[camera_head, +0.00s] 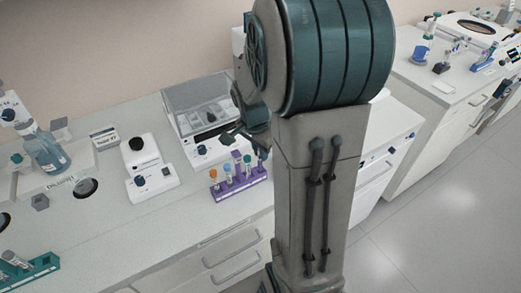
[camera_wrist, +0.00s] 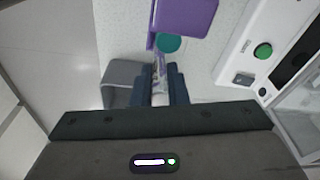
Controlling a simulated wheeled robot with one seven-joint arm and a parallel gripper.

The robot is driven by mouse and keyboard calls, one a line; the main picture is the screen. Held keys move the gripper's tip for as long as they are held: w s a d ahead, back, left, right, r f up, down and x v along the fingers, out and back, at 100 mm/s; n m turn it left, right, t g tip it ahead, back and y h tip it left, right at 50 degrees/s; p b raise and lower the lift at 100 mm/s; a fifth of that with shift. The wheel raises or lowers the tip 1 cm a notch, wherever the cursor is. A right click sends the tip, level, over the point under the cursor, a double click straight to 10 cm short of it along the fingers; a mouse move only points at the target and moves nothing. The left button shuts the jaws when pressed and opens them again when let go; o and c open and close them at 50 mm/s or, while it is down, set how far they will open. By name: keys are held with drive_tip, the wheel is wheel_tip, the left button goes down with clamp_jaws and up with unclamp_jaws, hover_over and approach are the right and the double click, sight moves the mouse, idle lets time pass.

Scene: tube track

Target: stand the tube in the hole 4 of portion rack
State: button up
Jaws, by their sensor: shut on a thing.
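A purple rack (camera_head: 240,190) stands near the front edge of the counter in the head view, holding several tubes with orange, blue and green caps. My gripper (camera_head: 261,152) is over its right end, partly hidden by my arm. In the wrist view my gripper (camera_wrist: 160,85) is shut on a clear tube (camera_wrist: 160,68). A teal cap (camera_wrist: 168,44) shows just past the fingertips, in line with the tube. A purple surface (camera_wrist: 188,16) lies just beyond it. The hole numbers cannot be read, and whether the tube's lower end is in a hole cannot be seen.
A clear-lidded device (camera_head: 205,110) stands behind the rack, and a white device (camera_head: 148,170) stands to its left. A teal rack (camera_head: 35,270) is at the lower left. Counter in front of the white device is clear. A grey bracket-like part (camera_wrist: 118,80) is beside the fingers.

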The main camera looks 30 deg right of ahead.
drive_tip(key=shift+f, duration=0.3)
drive_tip(key=shift+f+b, duration=0.25)
drive_tip(key=shift+b, duration=0.25)
drive_tip(key=shift+f, duration=0.2)
drive_tip(key=shift+f+b, duration=0.35)
drive_tip(key=shift+b, duration=0.25)
drive_tip(key=shift+f, duration=0.1)
drive_tip(key=o, duration=0.8)
drive_tip(key=shift+o, duration=0.2)
